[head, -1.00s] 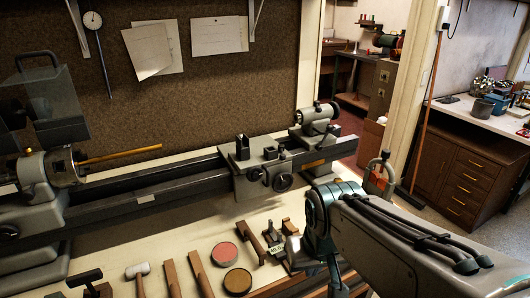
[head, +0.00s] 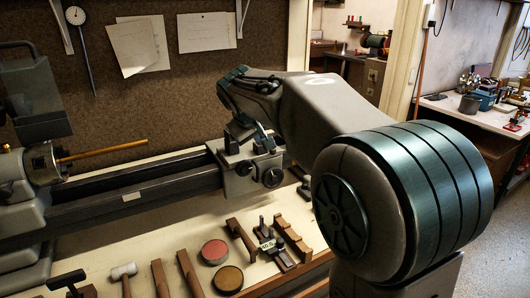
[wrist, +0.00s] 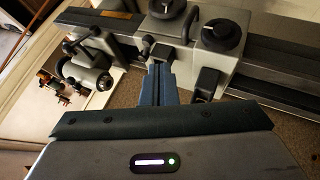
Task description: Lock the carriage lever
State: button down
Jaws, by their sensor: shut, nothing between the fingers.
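The grey carriage (head: 236,178) sits on the lathe bed in the head view, with a dark handwheel (head: 272,178) on its front. In the wrist view the carriage (wrist: 238,72) shows with two dark round knobs or wheels. A short dark part that may be the lever (wrist: 148,44) stands close to my fingertips; its position is unclear and I cannot tell whether they touch. My gripper (wrist: 157,68) is shut and empty, its fingers over the carriage top. In the head view my gripper (head: 262,138) is above the carriage, and my arm hides the carriage's right side.
The lathe bed (head: 120,200) runs left to the headstock and chuck (head: 42,165), which holds a brass rod (head: 105,150). The tailstock (wrist: 88,68) shows in the wrist view. A mallet (head: 124,271), round tins (head: 214,252) and wooden tools lie on the bench in front.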

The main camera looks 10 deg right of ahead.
jog(key=shift+f, duration=0.1)
jog(key=x, duration=1)
jog(key=shift+p, duration=0.3)
jog(key=shift+s+d, duration=0.1)
